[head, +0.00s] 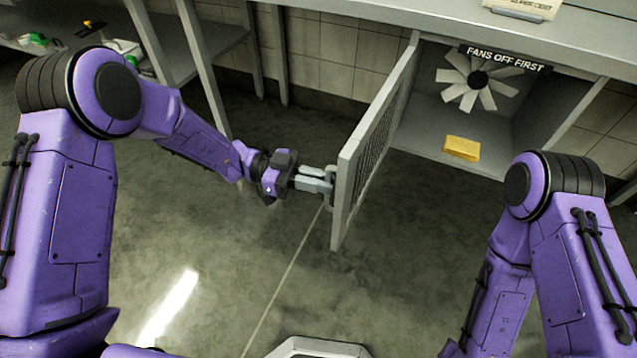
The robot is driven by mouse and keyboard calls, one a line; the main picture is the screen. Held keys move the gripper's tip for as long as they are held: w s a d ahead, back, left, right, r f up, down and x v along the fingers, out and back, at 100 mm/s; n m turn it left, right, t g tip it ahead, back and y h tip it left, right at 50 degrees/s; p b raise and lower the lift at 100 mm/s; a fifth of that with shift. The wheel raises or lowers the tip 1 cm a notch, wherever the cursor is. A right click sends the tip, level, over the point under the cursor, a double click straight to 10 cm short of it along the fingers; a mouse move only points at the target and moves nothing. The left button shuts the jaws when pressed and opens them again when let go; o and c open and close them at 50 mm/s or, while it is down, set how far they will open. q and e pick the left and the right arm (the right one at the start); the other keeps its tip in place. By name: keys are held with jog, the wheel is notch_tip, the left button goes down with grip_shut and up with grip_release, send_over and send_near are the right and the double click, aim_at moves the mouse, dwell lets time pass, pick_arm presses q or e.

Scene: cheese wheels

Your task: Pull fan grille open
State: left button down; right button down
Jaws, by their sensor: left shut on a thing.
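The fan grille (375,140) is a grey framed mesh door. It stands swung out from the cabinet opening, its free edge toward me. My left gripper (328,183) is at the grille's outer face near that free edge, shut on what looks like its handle; the fingertips partly hide the handle. Behind the opening, a white-bladed fan (478,82) shows at the back of the compartment. My right arm is at the right of the head view, and its gripper is out of the picture.
A yellow block (462,148) lies on the compartment floor. A grey counter (420,15) runs above. Shelves (205,50) with small items stand at left. The floor (250,280) before the grille is clear.

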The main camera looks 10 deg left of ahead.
pick_arm(q)
jog(key=shift+w+r, duration=0.4)
jog(key=c, duration=1.2)
grip_release()
jog(key=shift+d, duration=0.1)
jog(key=shift+w+d+f, duration=0.1)
jog(key=shift+w+f, duration=0.05)
jog(key=shift+f, duration=0.1)
jog(key=a, duration=0.7)
jog(key=w+a, duration=0.1)
jog(key=a, duration=0.2)
jog(key=shift+w+a, duration=0.1)
jog(key=shift+a, duration=0.25)
jog(key=shift+f, duration=0.1)
